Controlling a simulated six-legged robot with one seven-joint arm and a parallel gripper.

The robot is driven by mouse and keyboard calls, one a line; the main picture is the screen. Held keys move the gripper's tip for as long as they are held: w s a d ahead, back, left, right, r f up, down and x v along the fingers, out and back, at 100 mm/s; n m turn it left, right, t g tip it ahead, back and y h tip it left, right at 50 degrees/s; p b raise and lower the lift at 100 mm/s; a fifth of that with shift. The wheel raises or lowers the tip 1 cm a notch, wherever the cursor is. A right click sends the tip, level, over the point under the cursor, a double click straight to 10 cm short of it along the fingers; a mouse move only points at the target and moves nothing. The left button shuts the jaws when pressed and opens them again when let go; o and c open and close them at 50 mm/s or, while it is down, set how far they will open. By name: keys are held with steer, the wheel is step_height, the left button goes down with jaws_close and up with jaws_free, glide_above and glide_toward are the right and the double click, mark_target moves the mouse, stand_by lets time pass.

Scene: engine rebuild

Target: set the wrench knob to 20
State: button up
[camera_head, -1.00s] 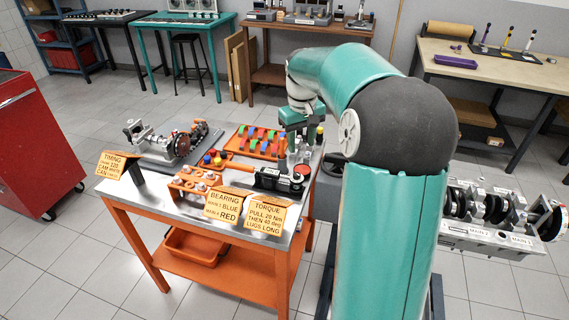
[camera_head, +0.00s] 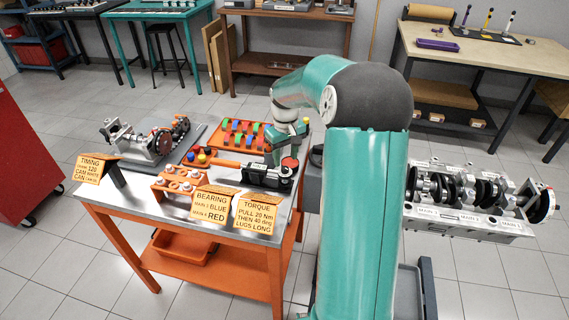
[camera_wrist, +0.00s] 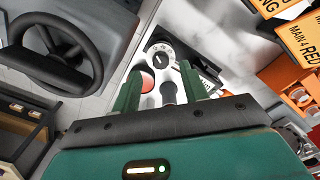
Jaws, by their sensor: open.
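The torque wrench unit (camera_head: 266,176) is a dark body lying at the right end of the steel-topped cart, with a red round part (camera_head: 289,163) at its right end. In the wrist view a round dial knob (camera_wrist: 161,53) with a pale, marked rim and dark centre shows just beyond the fingertips; its reading is too small to tell. The red round part (camera_wrist: 147,82) also shows between the fingers. My gripper (camera_wrist: 157,80) is open and empty, pointing toward the dial and apart from it. In the head view my gripper (camera_head: 284,146) hangs close above the unit's right end.
Signs stand along the cart's front, including the torque sign (camera_head: 257,215) reading "pull 20 Nm". An orange tray (camera_head: 232,143) of coloured pieces lies behind. A black handwheel (camera_wrist: 65,55) is left in the wrist view. An engine block (camera_head: 465,222) stands right of my arm.

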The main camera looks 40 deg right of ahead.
mark_target(285, 168)
steer(key=shift+w+f, duration=0.1)
steer(key=shift+f, duration=1.85)
jaws_close()
steer(key=shift+m, duration=0.3)
steer(key=m, duration=0.3)
steer(key=shift+m, duration=2)
